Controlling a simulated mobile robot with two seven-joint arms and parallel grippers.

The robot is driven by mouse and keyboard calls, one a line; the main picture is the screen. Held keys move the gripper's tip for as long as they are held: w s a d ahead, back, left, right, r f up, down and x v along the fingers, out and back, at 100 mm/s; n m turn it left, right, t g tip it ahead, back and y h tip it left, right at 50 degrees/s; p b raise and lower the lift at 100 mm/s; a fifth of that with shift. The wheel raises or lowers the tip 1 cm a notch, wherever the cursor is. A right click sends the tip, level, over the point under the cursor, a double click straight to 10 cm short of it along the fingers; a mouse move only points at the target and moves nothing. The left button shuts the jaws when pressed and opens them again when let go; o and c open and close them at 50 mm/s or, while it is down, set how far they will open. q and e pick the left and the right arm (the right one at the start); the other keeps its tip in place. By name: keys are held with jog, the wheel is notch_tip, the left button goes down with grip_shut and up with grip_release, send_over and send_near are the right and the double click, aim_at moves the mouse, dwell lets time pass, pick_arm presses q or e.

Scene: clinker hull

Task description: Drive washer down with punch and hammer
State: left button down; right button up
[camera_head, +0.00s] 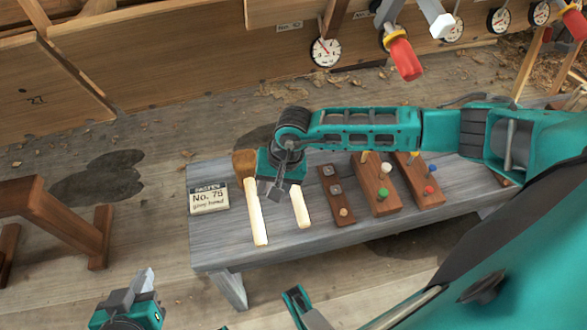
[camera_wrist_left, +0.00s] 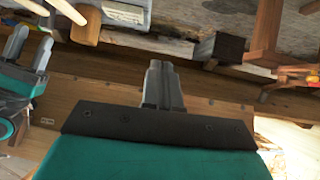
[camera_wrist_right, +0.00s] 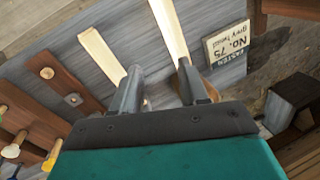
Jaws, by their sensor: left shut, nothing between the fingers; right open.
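Two pale wooden handles (camera_head: 257,212) (camera_head: 300,206) lie on the grey bench. The left one leads to a brown head (camera_head: 245,163); the other's head is hidden at my gripper. My right gripper (camera_head: 272,190) is open above the bench, over the handles' upper ends; in the right wrist view its fingers (camera_wrist_right: 155,92) are apart. I cannot tell whether they touch a handle. My left gripper (camera_head: 140,282) is shut and empty, low in front of the bench. I cannot identify the punch.
Two brown blocks (camera_head: 376,190) (camera_head: 420,192) with coloured knobs stand on the bench's right. A "No. 75" label (camera_head: 209,199) lies at its left end. A wooden trestle (camera_head: 60,215) stands left. The planked hull (camera_head: 180,60) with gauges (camera_head: 325,52) and red-handled clamps (camera_head: 403,58) lies behind.

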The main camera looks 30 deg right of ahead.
jog(key=w+d+h, duration=0.1)
jog(key=d, duration=0.1)
jog(key=w+d+n+h, duration=0.1)
jog(key=d, duration=0.1)
jog(key=w+d+n+t+h, duration=0.1)
jog(key=d, duration=0.2)
jog(key=shift+w+f+b, duration=0.1)
jog(key=shift+w+b, duration=0.1)
jog(key=shift+b, duration=0.1)
jog(key=shift+d+f+n, duration=0.15)
jog(key=shift+n, duration=0.15)
jog(key=f+b, duration=0.3)
jog(key=w+f+b, duration=0.1)
jog(key=f+b, duration=0.2)
jog(key=shift+w+d+f, duration=0.1)
jog(key=shift+w+f, duration=0.1)
jog(key=shift+f, duration=0.1)
pick_arm(q)
notch_tip(320, 180, down, 6)
jog(key=d+b, duration=0.1)
jog(key=b, duration=0.1)
jog(key=shift+w+d+h, duration=0.3)
jog(key=shift+w+d, duration=0.05)
jog(key=shift+d, duration=0.05)
pick_arm(e)
jog(key=shift+w+f, duration=0.2)
jog(key=shift+f, duration=0.7)
pick_arm(q)
jog(key=shift+w+r, duration=0.1)
jog(key=shift+r, duration=0.1)
